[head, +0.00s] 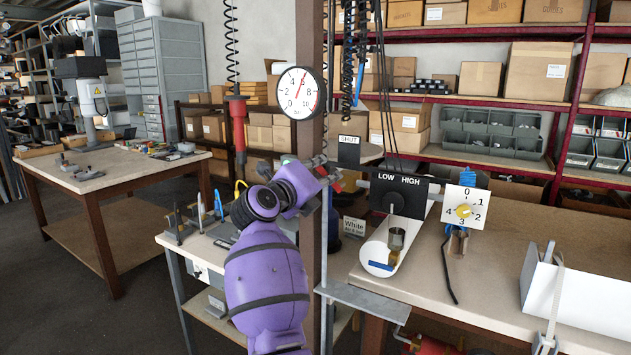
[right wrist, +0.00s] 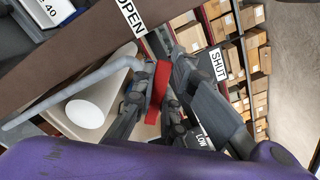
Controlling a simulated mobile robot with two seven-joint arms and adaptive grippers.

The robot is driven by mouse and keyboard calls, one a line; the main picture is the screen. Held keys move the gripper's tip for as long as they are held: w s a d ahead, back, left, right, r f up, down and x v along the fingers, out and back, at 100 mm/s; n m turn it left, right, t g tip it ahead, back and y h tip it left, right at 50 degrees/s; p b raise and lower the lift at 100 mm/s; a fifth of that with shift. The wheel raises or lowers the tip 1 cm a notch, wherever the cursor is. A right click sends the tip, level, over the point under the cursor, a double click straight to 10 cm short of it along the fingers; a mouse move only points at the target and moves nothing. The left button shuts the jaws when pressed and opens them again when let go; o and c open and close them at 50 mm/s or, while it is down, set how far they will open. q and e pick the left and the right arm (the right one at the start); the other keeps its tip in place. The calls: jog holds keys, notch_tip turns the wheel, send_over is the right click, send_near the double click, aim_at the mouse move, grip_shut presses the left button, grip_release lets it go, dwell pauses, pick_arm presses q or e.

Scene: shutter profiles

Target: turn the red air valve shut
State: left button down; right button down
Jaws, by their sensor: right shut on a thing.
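The red air valve shows as a red lever (right wrist: 157,84) in the right wrist view, with an OPEN label (right wrist: 130,17) above left and a SHUT label (right wrist: 218,64) to the right. My right gripper (right wrist: 152,104) has its dark fingers on either side of the lever and is shut on it. In the head view my right gripper (head: 324,171) reaches the brown post beside the SHUT sign (head: 349,142). There the lever is mostly hidden by the gripper and wrist. My left gripper is out of view.
A pressure gauge (head: 299,92) is on the post (head: 311,40) above my wrist. A LOW/HIGH box (head: 398,196) and a white dial (head: 464,207) stand to the right over the workbench (head: 490,285).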

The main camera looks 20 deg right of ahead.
jog(key=shift+s+r+m, duration=0.25)
jog(key=shift+r+m, duration=0.1)
jog(key=shift+m, duration=0.65)
jog(key=shift+s+d+r+m, duration=0.25)
jog(key=shift+d+m, duration=0.05)
jog(key=shift+m, duration=0.6)
jog(key=shift+s+d+r+m, duration=0.15)
jog(key=shift+s+d+m, duration=0.1)
jog(key=shift+m, duration=0.65)
jog(key=m, duration=0.1)
jog(key=s+d+m, duration=0.1)
jog(key=m, duration=0.1)
jog(key=shift+r, duration=0.15)
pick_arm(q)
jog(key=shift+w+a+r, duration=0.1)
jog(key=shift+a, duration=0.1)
pick_arm(e)
jog(key=shift+s+d+m, duration=0.1)
jog(key=shift+s+m, duration=0.15)
jog(key=shift+m, duration=0.55)
jog(key=c, duration=1.8)
grip_release()
jog(key=shift+o, duration=0.2)
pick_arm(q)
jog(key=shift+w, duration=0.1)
